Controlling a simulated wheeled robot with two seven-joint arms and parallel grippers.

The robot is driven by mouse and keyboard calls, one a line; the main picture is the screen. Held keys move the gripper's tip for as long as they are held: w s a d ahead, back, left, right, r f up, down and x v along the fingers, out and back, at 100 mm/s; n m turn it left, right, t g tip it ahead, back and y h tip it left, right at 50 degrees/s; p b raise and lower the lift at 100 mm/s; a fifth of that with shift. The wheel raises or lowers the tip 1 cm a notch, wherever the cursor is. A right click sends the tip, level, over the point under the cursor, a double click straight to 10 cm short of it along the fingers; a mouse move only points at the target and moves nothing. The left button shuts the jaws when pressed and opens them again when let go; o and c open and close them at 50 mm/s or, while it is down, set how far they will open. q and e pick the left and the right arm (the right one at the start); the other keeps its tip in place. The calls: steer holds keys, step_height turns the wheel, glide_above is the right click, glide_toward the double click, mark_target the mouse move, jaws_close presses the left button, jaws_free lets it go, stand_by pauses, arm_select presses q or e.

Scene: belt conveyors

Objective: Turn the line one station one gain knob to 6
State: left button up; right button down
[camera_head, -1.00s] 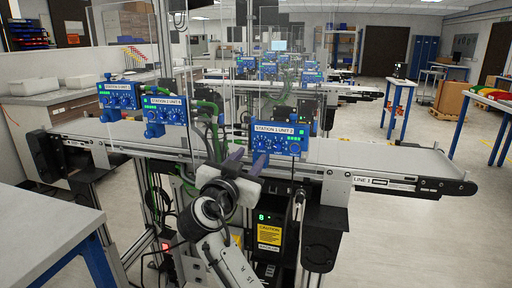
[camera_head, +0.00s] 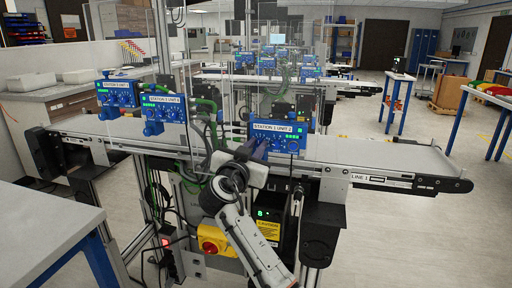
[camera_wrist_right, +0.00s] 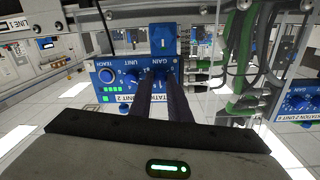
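The blue control box labelled STATION 1 UNIT 2 (camera_head: 291,143) is mounted on the line 1 conveyor. It appears upside down in the wrist view (camera_wrist_right: 111,88), with TEACH, UNIT and GAIN labels, a lit green display and a unit knob (camera_wrist_right: 131,79). My right gripper (camera_head: 256,147) is in front of the box's left part. In the wrist view its two dark fingers (camera_wrist_right: 167,84) lie close together with their tips at the gain label. The fingers hide the gain knob, so its setting and any contact cannot be told. My left gripper is not in view.
The line 1 belt (camera_head: 365,152) runs across behind the box. Two more blue boxes (camera_head: 164,108) (camera_head: 118,94) stand to the left. A red stop button on a yellow housing (camera_head: 210,246) is below. Green hoses and cables (camera_wrist_right: 240,60) hang beside the box.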

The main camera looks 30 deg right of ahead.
steer(key=shift+f+b, duration=0.25)
steer(key=shift+b, duration=0.5)
steer(key=m+b, duration=1)
steer(key=b, duration=0.5)
steer(key=shift+y, duration=0.3)
steer(key=shift+r+m+b, duration=0.1)
steer(key=shift+m+b, duration=0.55)
steer(key=shift+m, duration=0.05)
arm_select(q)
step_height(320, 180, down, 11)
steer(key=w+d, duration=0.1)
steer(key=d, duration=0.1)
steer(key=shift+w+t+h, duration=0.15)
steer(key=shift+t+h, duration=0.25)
arm_select(e)
steer(key=shift+r, duration=0.1)
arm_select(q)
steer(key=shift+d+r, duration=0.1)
